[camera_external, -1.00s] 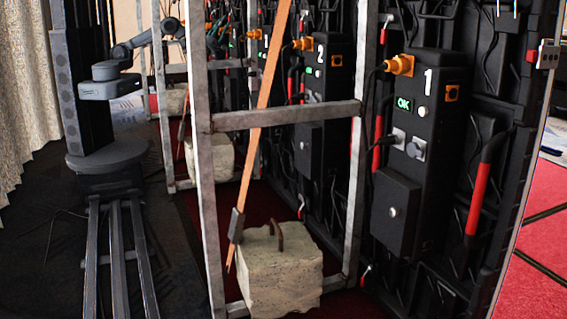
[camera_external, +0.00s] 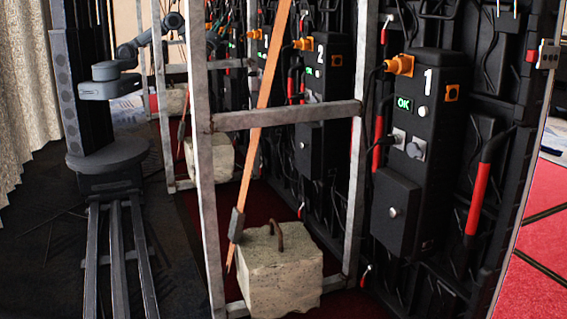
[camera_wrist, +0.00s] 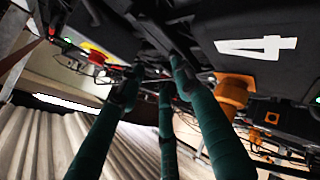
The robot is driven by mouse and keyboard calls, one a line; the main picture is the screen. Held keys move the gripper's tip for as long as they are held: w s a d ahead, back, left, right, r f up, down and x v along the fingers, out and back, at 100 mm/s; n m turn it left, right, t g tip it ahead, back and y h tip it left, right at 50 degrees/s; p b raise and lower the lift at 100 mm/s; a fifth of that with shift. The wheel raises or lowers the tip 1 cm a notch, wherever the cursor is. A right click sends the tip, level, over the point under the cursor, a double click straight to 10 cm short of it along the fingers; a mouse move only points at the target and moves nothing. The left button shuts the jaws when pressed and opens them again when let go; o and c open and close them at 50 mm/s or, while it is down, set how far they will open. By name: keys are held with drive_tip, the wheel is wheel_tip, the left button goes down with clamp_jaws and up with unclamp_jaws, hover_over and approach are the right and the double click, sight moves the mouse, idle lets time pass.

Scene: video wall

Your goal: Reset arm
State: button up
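My arm (camera_external: 140,45) shows at the upper left of the external view, bent, with its outer part reaching up toward the metal frame posts. Its gripper is too small and partly hidden there to make out. In the wrist view my gripper (camera_wrist: 155,75) shows long dark green fingers pointing away from the camera. Their tips are apart, with nothing seen held between them. Beyond them is the dark back of a wall unit marked 4 (camera_wrist: 256,47), with an orange plug (camera_wrist: 234,90) to the right of the fingers.
Metal frame posts (camera_external: 208,190) stand between the rail (camera_external: 119,260) and the wall units. Unit 1 (camera_external: 425,130) shows a green OK display. A concrete block (camera_external: 280,275) sits at the frame's foot. Cables hang around the units. A pale curtain (camera_external: 20,90) is at left.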

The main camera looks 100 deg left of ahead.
drive_tip(key=x, duration=0.6)
drive_tip(key=shift+a+r, duration=0.25)
drive_tip(key=shift+a, duration=0.05)
drive_tip(key=shift+o, duration=0.3)
drive_tip(key=shift+w, duration=0.1)
idle(0.9)
